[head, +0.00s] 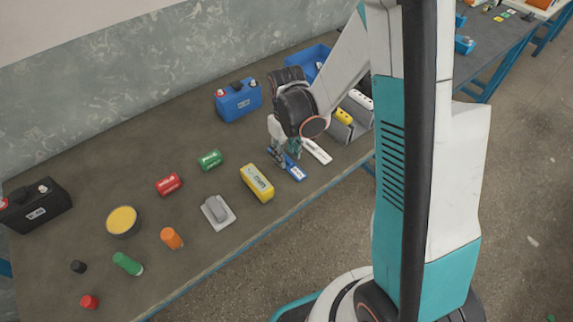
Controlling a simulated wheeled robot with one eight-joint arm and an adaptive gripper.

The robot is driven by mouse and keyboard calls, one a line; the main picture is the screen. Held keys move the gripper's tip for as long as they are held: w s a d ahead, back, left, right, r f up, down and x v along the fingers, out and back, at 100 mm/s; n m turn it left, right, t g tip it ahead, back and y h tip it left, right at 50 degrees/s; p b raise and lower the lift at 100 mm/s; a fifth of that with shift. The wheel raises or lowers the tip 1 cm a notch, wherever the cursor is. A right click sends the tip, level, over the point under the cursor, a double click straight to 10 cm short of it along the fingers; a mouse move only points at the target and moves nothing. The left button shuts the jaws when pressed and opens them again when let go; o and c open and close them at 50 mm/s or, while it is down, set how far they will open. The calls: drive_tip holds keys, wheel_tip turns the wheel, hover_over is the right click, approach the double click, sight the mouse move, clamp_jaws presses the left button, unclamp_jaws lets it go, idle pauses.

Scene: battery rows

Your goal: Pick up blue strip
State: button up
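The blue strip (293,170) lies flat on the dark table near its front edge, with a pale marking on it. My gripper (284,158) points down right over the strip, and its fingers hide part of the strip's middle and far end. The fingers look spread to either side of it, but at this size I cannot tell whether they touch it. A white strip (318,151) lies just to the right of the blue one.
A yellow box (257,182) stands left of the blue strip. Grey bins (342,130) stand on the right, a blue bin (305,63) behind my arm. A blue battery (238,101) is at the back. Red and green cells, a grey switch and several bottles lie left.

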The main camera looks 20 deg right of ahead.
drive_tip(key=shift+f, duration=0.75)
drive_tip(key=shift+c, duration=0.3)
clamp_jaws()
drive_tip(key=shift+r, duration=0.2)
